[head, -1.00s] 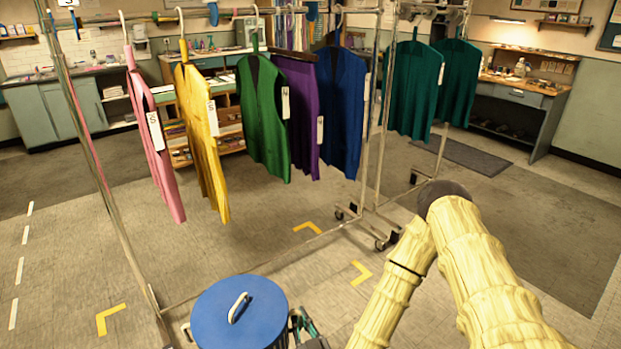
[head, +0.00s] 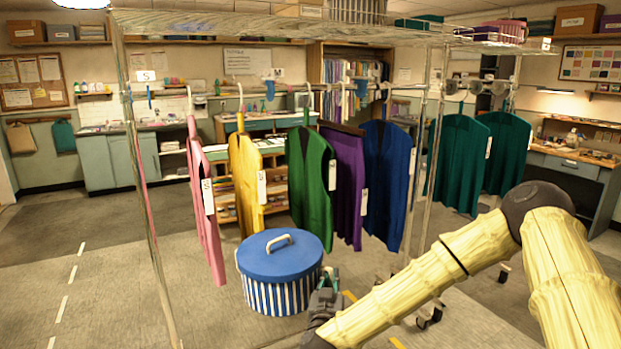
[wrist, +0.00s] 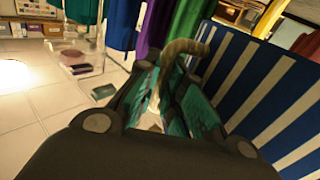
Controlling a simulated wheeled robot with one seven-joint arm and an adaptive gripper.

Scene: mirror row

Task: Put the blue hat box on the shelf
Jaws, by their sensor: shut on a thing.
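The blue hat box (head: 278,258) has a blue lid with a pale handle on top and blue-and-white striped sides. It hangs upright in front of the clothes rack, below the hanging garments' shoulders. My gripper (head: 328,283) is at its right side in the head view. In the wrist view the teal fingers of my gripper (wrist: 172,100) are closed around a curved beige side handle (wrist: 183,48), with the striped wall of the box (wrist: 262,92) to the right. The shelf (head: 250,24) is the clear top of the rack, well above the box.
A wire basket (head: 357,10) stands on the shelf's far part, and a pink basket (head: 503,32) is further right. The shelf's left part looks bare. A pink garment (head: 204,205), a yellow one (head: 246,185) and several others hang behind the box. A rack post (head: 150,200) rises at left.

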